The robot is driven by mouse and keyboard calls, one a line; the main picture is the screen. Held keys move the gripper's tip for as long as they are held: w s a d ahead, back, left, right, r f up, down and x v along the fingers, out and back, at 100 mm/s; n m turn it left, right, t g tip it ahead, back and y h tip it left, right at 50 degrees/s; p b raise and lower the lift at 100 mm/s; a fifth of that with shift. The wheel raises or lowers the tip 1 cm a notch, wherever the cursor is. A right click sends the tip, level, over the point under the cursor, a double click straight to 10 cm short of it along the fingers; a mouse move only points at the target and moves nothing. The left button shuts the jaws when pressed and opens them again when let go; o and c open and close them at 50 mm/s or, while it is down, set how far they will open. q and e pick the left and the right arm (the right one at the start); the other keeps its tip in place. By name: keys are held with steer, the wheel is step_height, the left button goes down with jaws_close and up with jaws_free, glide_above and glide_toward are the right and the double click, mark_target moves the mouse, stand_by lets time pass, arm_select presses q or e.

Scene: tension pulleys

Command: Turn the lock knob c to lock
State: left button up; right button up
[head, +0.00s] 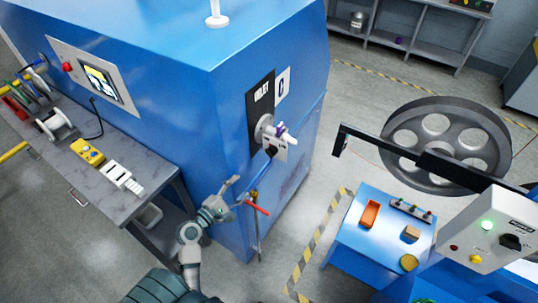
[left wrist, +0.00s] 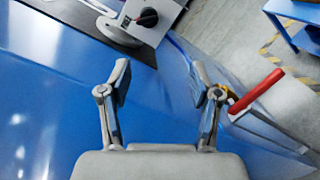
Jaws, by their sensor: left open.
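A blue cabinet (head: 225,105) carries a black plate with a grey round hub (head: 264,128) on its side. A light plate (head: 282,146) with a small dark knob (head: 270,152) is beside and below the hub. In the left wrist view the dark knob (left wrist: 147,17) shows at the top, beyond my fingers. I cannot read a letter that marks it as knob c. My left gripper (head: 238,193) is open and empty, below the knob and apart from it; it also shows in the left wrist view (left wrist: 161,105). My right gripper is out of view.
A red-handled lever (head: 257,208) on the cabinet is close to my left gripper's right finger. A grey bench (head: 75,180) stands left. A blue table (head: 350,240), a large wheel (head: 435,145) and a grey control box (head: 487,230) with a black knob stand right.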

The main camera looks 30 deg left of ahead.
mark_target(269, 155)
arm_select(q)
steer(key=shift+n, duration=0.3)
steer(key=w+d, duration=0.1)
steer(key=w, duration=0.4)
steer(key=w+d+r+p, duration=0.1)
steer(key=w, duration=0.5)
steer(key=w+d+p, duration=0.1)
steer(key=w, duration=0.5)
steer(key=shift+r, duration=0.2)
steer(key=shift+s, duration=0.1)
steer(key=c, duration=1)
steer(key=shift+f, duration=0.15)
